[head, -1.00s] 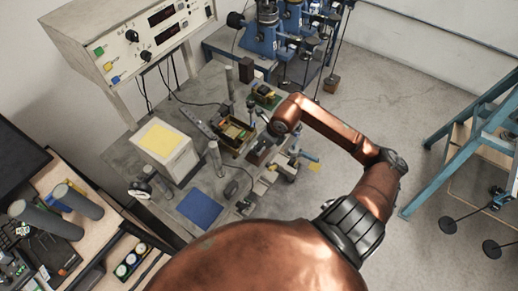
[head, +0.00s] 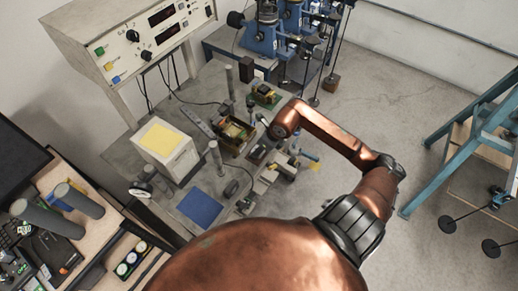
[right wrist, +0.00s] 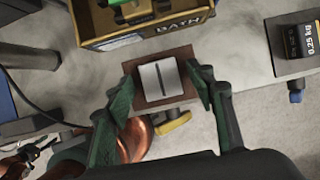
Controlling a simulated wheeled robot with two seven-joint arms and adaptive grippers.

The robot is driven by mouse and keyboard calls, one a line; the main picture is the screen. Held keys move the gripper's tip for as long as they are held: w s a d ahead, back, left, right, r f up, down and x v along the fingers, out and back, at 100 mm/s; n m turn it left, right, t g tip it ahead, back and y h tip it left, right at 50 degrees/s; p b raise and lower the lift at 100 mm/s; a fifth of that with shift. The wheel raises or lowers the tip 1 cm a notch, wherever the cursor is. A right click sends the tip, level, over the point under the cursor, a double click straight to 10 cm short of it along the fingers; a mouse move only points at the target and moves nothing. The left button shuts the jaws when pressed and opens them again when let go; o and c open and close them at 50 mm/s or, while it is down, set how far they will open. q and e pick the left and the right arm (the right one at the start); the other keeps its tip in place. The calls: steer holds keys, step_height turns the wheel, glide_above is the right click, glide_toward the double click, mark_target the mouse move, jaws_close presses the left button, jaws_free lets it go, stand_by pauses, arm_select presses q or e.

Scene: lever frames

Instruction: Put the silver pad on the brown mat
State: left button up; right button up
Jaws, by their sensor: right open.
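In the right wrist view the silver pad (right wrist: 152,84), a small pale square with a dark stripe, lies within the outline of the brown mat (right wrist: 184,59). Brown shows around its far edge and sides, and it appears to rest on the mat. My right gripper (right wrist: 162,82) is open, with its green fingers apart on either side of the pad. In the head view a small dark brown patch (head: 258,153) lies below my right wrist, but the pad is too small to make out there. My left gripper is not in view.
A wooden box marked BATH (right wrist: 145,37) stands just beyond the mat. A 0.25 kg weight (right wrist: 299,42) is at the right. A yellow knob (right wrist: 174,122) is close to the mat's near edge. A blue mat (head: 200,208) and a yellow-topped white box (head: 165,148) are to the left.

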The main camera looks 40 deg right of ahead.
steer(key=shift+r, duration=0.1)
steer(key=shift+r, duration=0.25)
steer(key=b+v, duration=0.1)
steer(key=v, duration=1)
steer(key=shift+r, duration=0.25)
steer(key=shift+s, duration=0.15)
